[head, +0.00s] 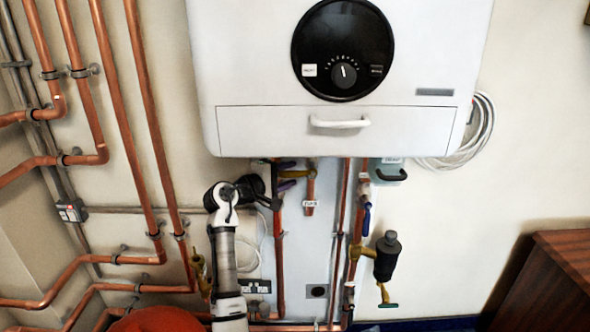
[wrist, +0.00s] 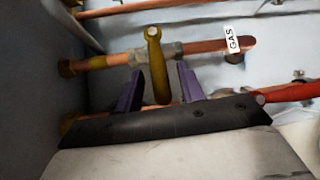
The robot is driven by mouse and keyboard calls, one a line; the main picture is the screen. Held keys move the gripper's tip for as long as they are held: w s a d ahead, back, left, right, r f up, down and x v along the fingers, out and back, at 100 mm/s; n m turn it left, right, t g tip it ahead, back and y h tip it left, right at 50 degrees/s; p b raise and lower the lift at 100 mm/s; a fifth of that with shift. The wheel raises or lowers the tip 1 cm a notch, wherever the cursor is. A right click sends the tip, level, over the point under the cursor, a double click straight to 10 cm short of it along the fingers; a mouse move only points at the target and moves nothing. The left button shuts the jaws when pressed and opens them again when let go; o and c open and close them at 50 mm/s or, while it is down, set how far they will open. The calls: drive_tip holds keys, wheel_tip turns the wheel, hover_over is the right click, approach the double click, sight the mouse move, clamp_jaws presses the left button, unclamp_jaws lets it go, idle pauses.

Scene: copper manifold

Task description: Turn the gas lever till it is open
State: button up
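The yellow gas lever (wrist: 155,62) sits on a valve in a copper pipe with a white GAS label (wrist: 233,40) in the wrist view. The lever lies across the pipe. My gripper (wrist: 159,88) is open, with one purple finger on each side of the lever's lower end; I cannot tell whether either touches it. In the head view, my gripper (head: 282,186) is under the boiler, beside the yellow lever (head: 296,174), partly hidden by my arm. The GAS label (head: 310,204) hangs just below.
The white boiler (head: 336,130) is close above my gripper. Copper pipes (head: 280,260) run close by. A blue lever (head: 366,218) and a black filter (head: 386,258) are to the right. In the wrist view, a red handle (wrist: 290,92) is at the right.

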sight(295, 172)
drive_tip(key=shift+x, duration=1.55)
drive_tip(key=shift+c, duration=0.2)
clamp_jaws()
